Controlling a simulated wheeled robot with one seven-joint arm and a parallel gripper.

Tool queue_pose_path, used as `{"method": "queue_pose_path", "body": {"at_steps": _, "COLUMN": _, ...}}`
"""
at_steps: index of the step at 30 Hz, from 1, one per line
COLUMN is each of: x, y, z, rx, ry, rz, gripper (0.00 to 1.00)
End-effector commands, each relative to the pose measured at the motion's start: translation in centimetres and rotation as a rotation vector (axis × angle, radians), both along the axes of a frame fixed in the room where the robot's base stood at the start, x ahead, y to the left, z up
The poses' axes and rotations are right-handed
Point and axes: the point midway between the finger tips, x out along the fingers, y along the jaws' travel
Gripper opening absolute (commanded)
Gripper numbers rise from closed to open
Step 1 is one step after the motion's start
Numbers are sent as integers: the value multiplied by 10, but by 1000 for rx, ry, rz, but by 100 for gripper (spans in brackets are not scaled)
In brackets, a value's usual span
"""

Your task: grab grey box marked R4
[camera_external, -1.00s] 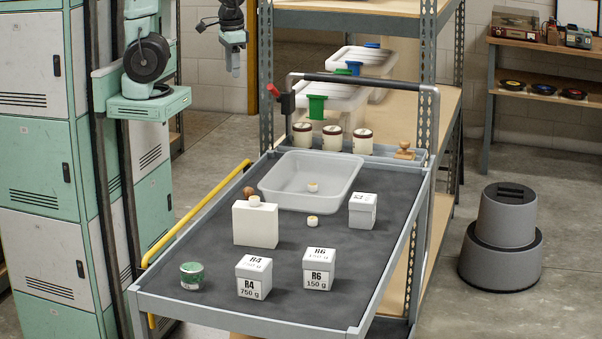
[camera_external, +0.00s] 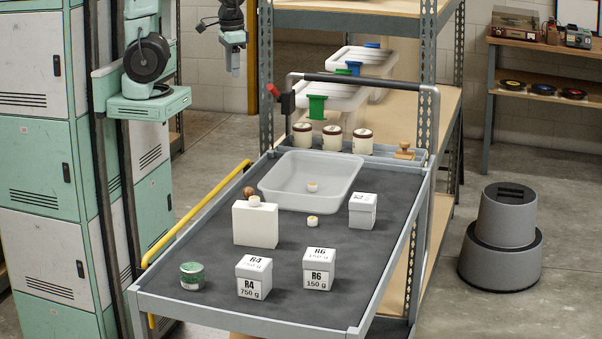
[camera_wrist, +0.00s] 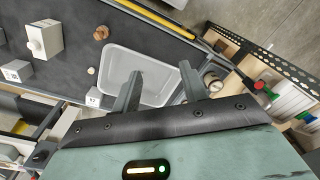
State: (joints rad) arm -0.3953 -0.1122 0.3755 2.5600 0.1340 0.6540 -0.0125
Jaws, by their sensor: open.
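The grey box marked R4 (camera_external: 253,278), also labelled 750 g, stands upright at the near edge of the dark-topped cart. A similar grey box marked R6, 150 g (camera_external: 319,269), stands to its right, apart from it. A third grey box (camera_external: 362,211) stands farther back beside the tray; its mark is hard to read. My gripper (camera_external: 236,66) hangs well behind and above the cart, far from R4. In the wrist view my gripper (camera_wrist: 160,82) is open with nothing between its fingers. I cannot tell which box there is R4.
A green-labelled tin (camera_external: 191,275) stands left of R4. A white rectangular bottle (camera_external: 255,225) stands behind R4. A translucent tray (camera_external: 283,199) and a small jar (camera_external: 313,221) are farther back. A handle bar (camera_external: 365,80) and several lidded jars (camera_external: 332,138) line the cart's far end.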

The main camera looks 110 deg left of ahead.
Motion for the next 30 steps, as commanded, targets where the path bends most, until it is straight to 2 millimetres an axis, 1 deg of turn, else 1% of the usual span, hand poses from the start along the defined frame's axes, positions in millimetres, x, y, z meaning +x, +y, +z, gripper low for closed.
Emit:
{"method": "queue_pose_path", "body": {"at_steps": 14, "x": 0, "y": 0, "z": 0, "rx": 0, "ry": 0, "rz": 0, "gripper": 44}}
{"method": "queue_pose_path", "body": {"at_steps": 15, "x": 0, "y": 0, "z": 0, "rx": 0, "ry": 0, "rz": 0, "gripper": 49}}
{"method": "queue_pose_path", "body": {"at_steps": 16, "x": 0, "y": 0, "z": 0, "rx": 0, "ry": 0, "rz": 0, "gripper": 57}}
{"method": "queue_pose_path", "body": {"at_steps": 17, "x": 0, "y": 0, "z": 0, "rx": 0, "ry": 0, "rz": 0, "gripper": 66}}
{"method": "queue_pose_path", "body": {"at_steps": 18, "x": 0, "y": 0, "z": 0, "rx": 0, "ry": 0, "rz": 0, "gripper": 77}}
{"method": "queue_pose_path", "body": {"at_steps": 19, "x": 0, "y": 0, "z": 0, "rx": 0, "ry": 0, "rz": 0, "gripper": 82}}
{"method": "queue_pose_path", "body": {"at_steps": 27, "x": 0, "y": 0, "z": -1, "rx": 1, "ry": 2, "rz": -5, "gripper": 82}}
{"method": "queue_pose_path", "body": {"at_steps": 30, "x": 6, "y": -4, "z": -6, "rx": 7, "ry": 31, "rz": -64, "gripper": 82}}
